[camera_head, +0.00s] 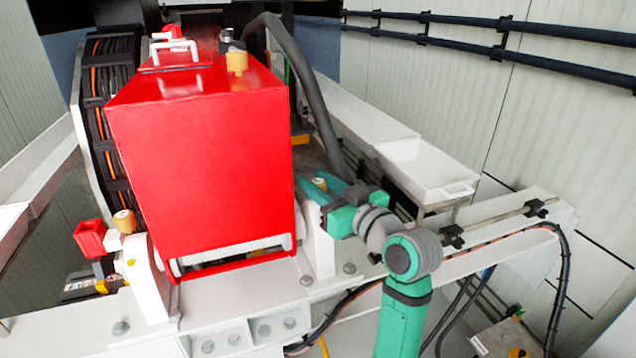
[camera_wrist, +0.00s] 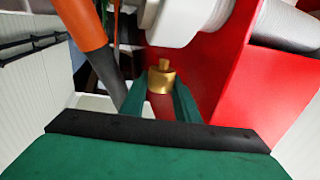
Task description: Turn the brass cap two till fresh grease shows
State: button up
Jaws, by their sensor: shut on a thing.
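A brass cap (camera_head: 320,183) with a narrower top stands at the right side of the red housing, by a white bearing block. My gripper (camera_head: 312,191) reaches it from the right with its green fingers. In the wrist view, the brass cap (camera_wrist: 161,77) sits between the fingertips of my gripper (camera_wrist: 158,98), which is shut on it. The cap's lower part and the surface around its base are partly hidden, and I cannot make out grease there. Similar brass caps are on top of the red housing (camera_head: 237,62) and at its left (camera_head: 124,221). No numbers are readable.
The red housing (camera_head: 200,170) stands close to the left of my gripper. A thick dark hose (camera_head: 310,95) runs down just behind it. A white tray (camera_head: 425,170) and a rail (camera_head: 500,215) lie to the right. Black cables cross the white frame below.

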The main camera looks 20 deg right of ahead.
jog(key=m+h, duration=0.2)
jog(key=h, duration=0.2)
jog(key=m+h, duration=0.3)
jog(key=h, duration=0.1)
jog(key=shift+a+r+t+h, duration=0.2)
jog(key=shift+t+h, duration=0.1)
jog(key=shift+h, duration=0.1)
jog(key=shift+m+g+h, duration=0.6)
jog(key=shift+m+h, duration=0.8)
jog(key=shift+h, duration=0.4)
jog(key=shift+d+m+h, duration=0.15)
jog(key=shift+m+h, duration=0.15)
jog(key=shift+h, duration=0.1)
jog(key=o, duration=0.8)
jog(key=shift+c, duration=0.2)
jog(key=shift+f, duration=0.1)
jog(key=shift+w+f+y, duration=0.1)
jog(key=shift+y, duration=0.2)
